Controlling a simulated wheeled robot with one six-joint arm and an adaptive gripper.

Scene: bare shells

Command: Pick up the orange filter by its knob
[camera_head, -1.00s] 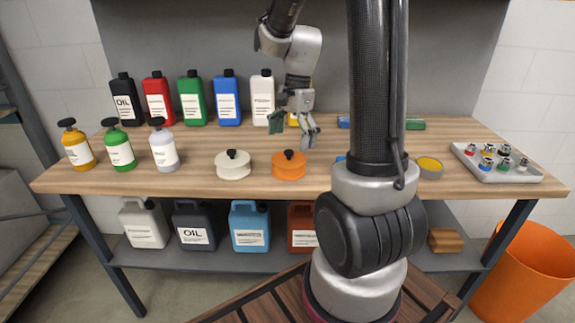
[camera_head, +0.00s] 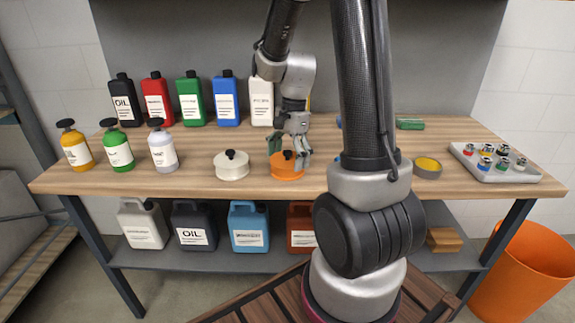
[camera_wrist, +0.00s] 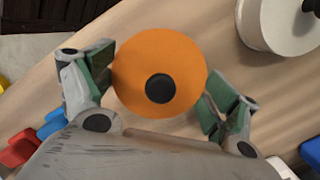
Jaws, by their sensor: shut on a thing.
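The orange filter (camera_head: 287,172) is a low round disc with a black knob on top, on the wooden bench. My gripper (camera_head: 288,157) is above it, pointing down. In the wrist view, the orange filter (camera_wrist: 135,75) lies between the green pads of my gripper (camera_wrist: 158,90), which meet opposite edges of its round body. Its black knob (camera_wrist: 160,88) stands in the gap, clear of both pads. My gripper is shut on the filter's body. The filter appears to rest on the bench.
A white filter (camera_head: 232,170) with a black knob stands close by on the left. Several bottles (camera_head: 188,98) line the back of the bench (camera_head: 200,184). A round tin (camera_head: 427,172) and a grey tray (camera_head: 525,174) of small parts are on the right.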

